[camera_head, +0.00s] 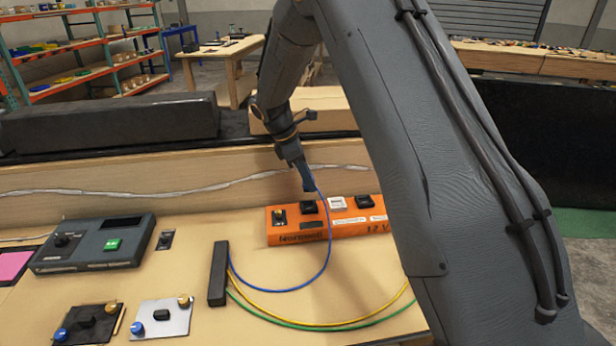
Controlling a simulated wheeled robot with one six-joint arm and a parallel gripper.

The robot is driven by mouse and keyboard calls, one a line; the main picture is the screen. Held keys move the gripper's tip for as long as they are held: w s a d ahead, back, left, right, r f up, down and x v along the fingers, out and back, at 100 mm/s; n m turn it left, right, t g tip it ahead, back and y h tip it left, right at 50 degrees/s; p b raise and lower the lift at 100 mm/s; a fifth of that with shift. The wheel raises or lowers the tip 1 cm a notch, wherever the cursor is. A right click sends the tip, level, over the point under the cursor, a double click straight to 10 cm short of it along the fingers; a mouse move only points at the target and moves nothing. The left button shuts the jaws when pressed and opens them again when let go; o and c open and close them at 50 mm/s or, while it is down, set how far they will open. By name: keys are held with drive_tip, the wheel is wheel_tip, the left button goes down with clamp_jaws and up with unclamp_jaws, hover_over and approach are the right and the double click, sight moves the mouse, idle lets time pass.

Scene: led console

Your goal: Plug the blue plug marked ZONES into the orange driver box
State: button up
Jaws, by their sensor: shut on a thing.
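The orange driver box (345,230) lies on the wooden bench, with "12 V" on its front and several black parts on its top. My gripper (305,184) points down over the left half of the box. It is shut on a blue plug (303,170), which is mostly hidden between the fingers. The ZONES marking cannot be read. The fingertips are just above a black part (309,207) on the box top; I cannot tell whether they touch. A blue cable (328,255) loops from the plug down to a black strip (217,272) on the bench.
Yellow (300,318) and green (310,328) cables run from the strip to the right, behind my arm. A grey console (95,243) with a green button stands left. Two small plates (178,322) lie at the front. A wooden back board (120,188) rises behind the box.

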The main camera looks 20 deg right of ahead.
drive_tip(key=shift+f+b, duration=1.2)
drive_tip(key=shift+f, duration=1.55)
drive_tip(key=shift+d+p, duration=0.15)
drive_tip(key=shift+p, duration=0.25)
drive_tip(key=shift+f, duration=0.55)
